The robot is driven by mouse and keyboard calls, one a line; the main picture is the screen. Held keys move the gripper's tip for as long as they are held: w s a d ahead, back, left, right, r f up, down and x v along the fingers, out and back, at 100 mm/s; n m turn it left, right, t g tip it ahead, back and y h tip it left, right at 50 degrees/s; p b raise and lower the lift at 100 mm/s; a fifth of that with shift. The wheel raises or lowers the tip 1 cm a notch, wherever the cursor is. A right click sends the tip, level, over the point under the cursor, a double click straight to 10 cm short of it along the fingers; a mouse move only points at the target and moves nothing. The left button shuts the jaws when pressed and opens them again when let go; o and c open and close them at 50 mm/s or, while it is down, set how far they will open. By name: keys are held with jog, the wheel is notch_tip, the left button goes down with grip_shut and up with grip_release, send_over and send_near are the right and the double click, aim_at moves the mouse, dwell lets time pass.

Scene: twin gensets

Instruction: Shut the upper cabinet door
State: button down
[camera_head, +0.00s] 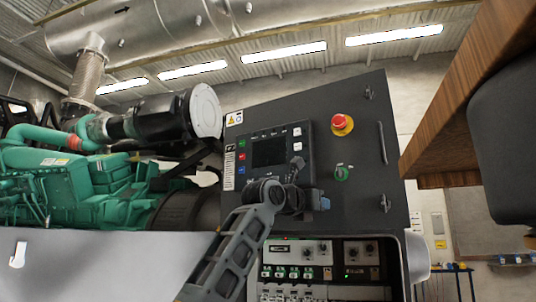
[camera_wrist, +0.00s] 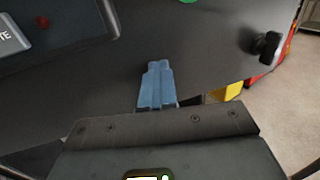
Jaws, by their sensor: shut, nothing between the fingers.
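The upper cabinet door (camera_head: 350,105) appears as a dark grey panel with a screen unit, a red stop button and a green knob. It fills much of the wrist view (camera_wrist: 215,75). The frames do not clearly show how far it stands from its frame. My gripper (camera_head: 324,203) is in front of the door's lower middle, below and left of the green knob (camera_head: 342,173). In the wrist view its blue fingers (camera_wrist: 157,66) are together and empty, pointing at the panel. Whether they touch it I cannot tell.
Below the door, a lower bay (camera_head: 320,262) shows switches and breakers. A green engine (camera_head: 90,185) stands at the left. A wooden slab (camera_head: 465,75) and a dark rounded body (camera_head: 505,135) overhang at the right. Latches sit near the door's right edge, one close in the wrist view (camera_wrist: 267,45).

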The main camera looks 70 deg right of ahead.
jog(key=shift+w+d+p+x, duration=0.45)
jog(key=shift+w+p+x, duration=0.5)
jog(key=shift+x, duration=4.1)
jog(key=b+v, duration=0.2)
jog(key=v, duration=0.7)
jog(key=shift+w, duration=0.1)
